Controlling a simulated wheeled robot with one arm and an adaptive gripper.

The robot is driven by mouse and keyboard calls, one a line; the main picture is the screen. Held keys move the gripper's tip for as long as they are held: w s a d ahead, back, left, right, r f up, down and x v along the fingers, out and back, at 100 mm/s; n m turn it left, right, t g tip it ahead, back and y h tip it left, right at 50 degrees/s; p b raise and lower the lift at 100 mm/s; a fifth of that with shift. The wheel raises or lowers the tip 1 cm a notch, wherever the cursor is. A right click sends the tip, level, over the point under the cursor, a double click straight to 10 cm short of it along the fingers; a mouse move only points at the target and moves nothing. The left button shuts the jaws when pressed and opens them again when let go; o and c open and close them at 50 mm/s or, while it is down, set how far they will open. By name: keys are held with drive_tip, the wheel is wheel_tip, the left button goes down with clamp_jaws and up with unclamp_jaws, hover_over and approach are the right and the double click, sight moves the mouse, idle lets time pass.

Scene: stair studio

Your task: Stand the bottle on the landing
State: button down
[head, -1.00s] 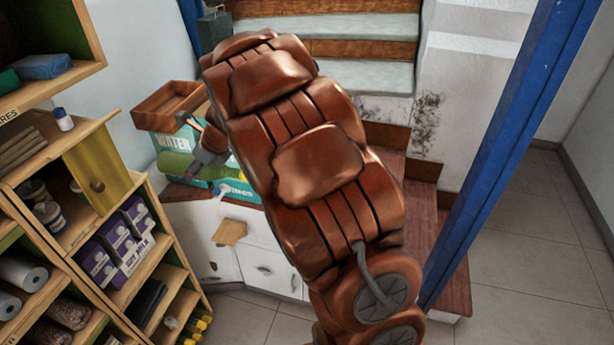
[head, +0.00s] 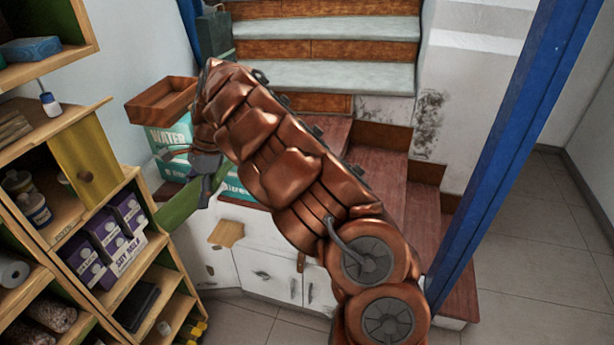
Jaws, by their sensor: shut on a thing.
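My gripper (head: 201,188) is left of centre, in front of the stacked boxes, with its fingers partly hidden. It is shut on a green bottle (head: 179,207), which hangs tilted below and left of it, in front of the white cabinet. The bottle's far end and the exact grip are hard to make out. The landing (head: 331,133) is the reddish-brown wooden surface above the white cabinet, at the foot of the grey stairs. My arm hides much of it.
Teal water boxes (head: 168,138) with a wooden tray (head: 161,100) on top stand at the landing's left. A shelf unit (head: 136,287) fills the left side. A blue post (head: 510,150) rises at right. Wooden steps (head: 382,187) descend right of the landing.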

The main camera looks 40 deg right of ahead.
drive_tip(key=f+n+b, duration=0.1)
drive_tip(key=n, duration=0.1)
drive_tip(key=f+n+g+h+b, duration=0.1)
drive_tip(key=f+n, duration=0.1)
drive_tip(key=a+f+n+h+b, duration=0.1)
drive_tip(key=n, duration=0.1)
drive_tip(key=shift+w+f, duration=0.15)
drive_tip(key=shift+w, duration=0.2)
drive_tip(key=shift+w+f+n+h+b, duration=0.15)
drive_tip(key=shift+n+h+b, duration=0.3)
drive_tip(key=shift+n, duration=0.55)
drive_tip(key=n+b, duration=0.1)
drive_tip(key=d+n+h, duration=0.1)
drive_tip(key=n, duration=0.1)
drive_tip(key=w+r+n+b, duration=0.1)
drive_tip(key=shift+d+n+t+h+b, duration=0.25)
drive_tip(key=shift+n+t+h+b, duration=0.05)
drive_tip(key=shift+n+h, duration=0.1)
drive_tip(key=shift+d, duration=0.15)
wheel_tip(320, 180, down, 6)
drive_tip(key=s+n+t+b, duration=0.2)
drive_tip(key=n+b, duration=0.1)
drive_tip(key=n, duration=0.1)
